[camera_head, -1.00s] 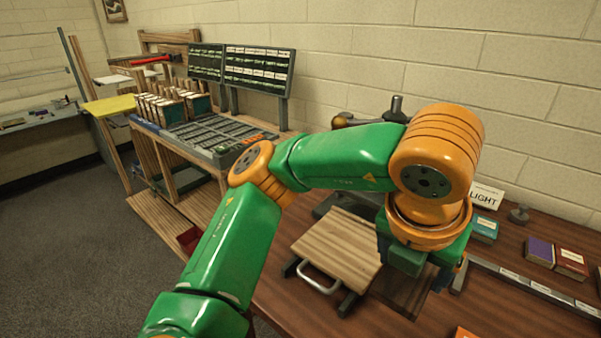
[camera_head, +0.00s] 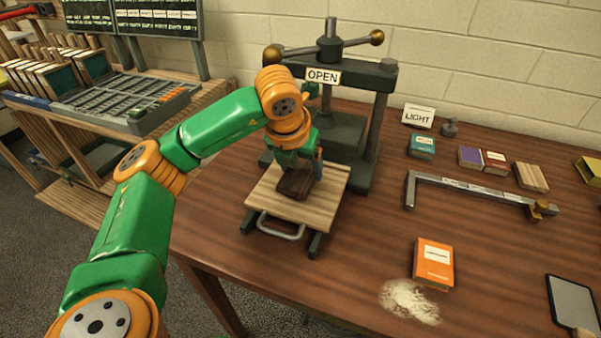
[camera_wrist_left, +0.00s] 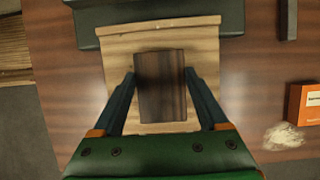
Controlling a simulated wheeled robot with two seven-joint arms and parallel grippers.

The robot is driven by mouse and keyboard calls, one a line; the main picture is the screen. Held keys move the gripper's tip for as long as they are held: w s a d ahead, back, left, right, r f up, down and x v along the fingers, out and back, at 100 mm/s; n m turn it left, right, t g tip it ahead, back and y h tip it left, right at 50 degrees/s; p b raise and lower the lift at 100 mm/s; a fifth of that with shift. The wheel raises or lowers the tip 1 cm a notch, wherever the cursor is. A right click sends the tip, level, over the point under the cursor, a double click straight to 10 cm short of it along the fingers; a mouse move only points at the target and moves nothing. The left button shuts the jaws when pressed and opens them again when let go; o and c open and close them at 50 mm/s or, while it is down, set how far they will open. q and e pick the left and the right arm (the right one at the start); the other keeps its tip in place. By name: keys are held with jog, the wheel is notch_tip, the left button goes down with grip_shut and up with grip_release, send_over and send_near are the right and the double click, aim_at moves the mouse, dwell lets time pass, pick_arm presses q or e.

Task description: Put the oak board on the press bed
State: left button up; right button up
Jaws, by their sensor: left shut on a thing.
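The oak board (camera_head: 295,183), a small dark brown wooden slab, is between the fingers of my left gripper (camera_head: 305,172). In the left wrist view the board (camera_wrist_left: 161,88) shows with a finger along each side. The press bed (camera_head: 321,205) is a light wooden plate with a metal handle, pulled out in front of the press (camera_head: 380,80). The board is over the bed, within its outline; I cannot tell if it touches. The bed also shows in the left wrist view (camera_wrist_left: 118,62). My right gripper is not in view.
The press carries an OPEN sign (camera_head: 323,76). To the right lie a metal rail (camera_head: 470,188), small boxes, a light wooden block (camera_head: 531,177), an orange box (camera_head: 433,262) and white powder (camera_head: 409,301). The table between bed and orange box is clear.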

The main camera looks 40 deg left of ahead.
aim_at(292, 188)
pick_arm(q)
jog(key=shift+f, duration=0.85)
jog(key=shift+f+b, duration=0.3)
jog(key=shift+b, duration=0.05)
jog(key=o, duration=1.3)
jog(key=shift+s+r, duration=0.15)
jog(key=shift+s, duration=0.05)
jog(key=shift+c, duration=0.2)
jog(key=shift+w+d+r+p, duration=0.1)
jog(key=shift+r+p, duration=0.3)
jog(key=p+v, duration=0.2)
jog(key=v, duration=0.9)
jog(key=shift+r, duration=0.25)
